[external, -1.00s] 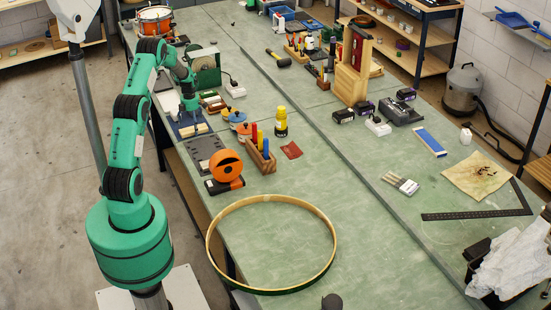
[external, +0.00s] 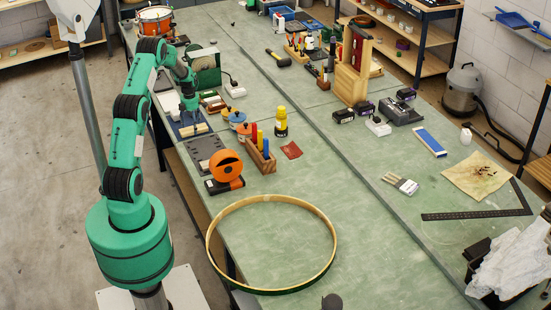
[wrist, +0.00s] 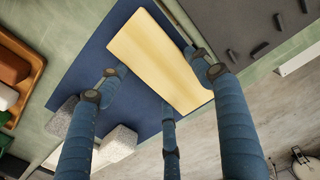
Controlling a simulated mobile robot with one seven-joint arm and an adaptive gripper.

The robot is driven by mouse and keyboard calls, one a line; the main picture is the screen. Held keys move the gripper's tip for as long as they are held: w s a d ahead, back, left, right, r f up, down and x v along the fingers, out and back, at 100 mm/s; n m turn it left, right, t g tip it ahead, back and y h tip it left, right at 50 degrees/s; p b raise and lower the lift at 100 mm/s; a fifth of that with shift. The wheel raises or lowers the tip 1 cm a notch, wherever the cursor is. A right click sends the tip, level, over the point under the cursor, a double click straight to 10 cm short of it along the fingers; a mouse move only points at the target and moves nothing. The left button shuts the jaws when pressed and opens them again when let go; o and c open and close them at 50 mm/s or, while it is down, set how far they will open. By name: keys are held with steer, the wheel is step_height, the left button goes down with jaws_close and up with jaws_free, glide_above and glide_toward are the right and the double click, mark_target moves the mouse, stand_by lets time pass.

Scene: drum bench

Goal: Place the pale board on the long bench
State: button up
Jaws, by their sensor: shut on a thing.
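The pale board (wrist: 160,62) is a flat, light yellow wooden rectangle in the wrist view, over a dark blue mat (wrist: 85,75). My gripper (wrist: 155,78) has its blue fingers around the board, with tips at its left, right and near sides, and is shut on it. In the external view my gripper (external: 189,112) is low over the blue mat near the long bench's left edge, and the pale board (external: 194,129) shows just below it. I cannot tell whether the board is clear of the mat. The long bench (external: 285,205) is green and runs through the view.
A grey slotted plate (external: 203,152) lies just in front of the mat. Orange tape (external: 226,166), a wooden tool block (external: 259,157) and a yellow bottle (external: 281,122) stand nearby. A large wooden hoop (external: 328,232) lies at the front. The bench's right middle has bare room.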

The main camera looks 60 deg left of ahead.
steer(key=shift+r, duration=0.75)
step_height(320, 180, up, 2)
steer(key=shift+r+p, duration=0.1)
steer(key=shift+p, duration=0.2)
steer(key=s+d, duration=0.3)
steer(key=d, duration=0.1)
steer(key=s+d, duration=0.3)
steer(key=d, duration=0.1)
steer(key=s+d+r+p, duration=0.1)
steer(key=s+d, duration=0.2)
steer(key=d, duration=0.1)
steer(key=shift+s+d, duration=0.25)
steer(key=shift+d, duration=0.15)
steer(key=shift+r, duration=0.1)
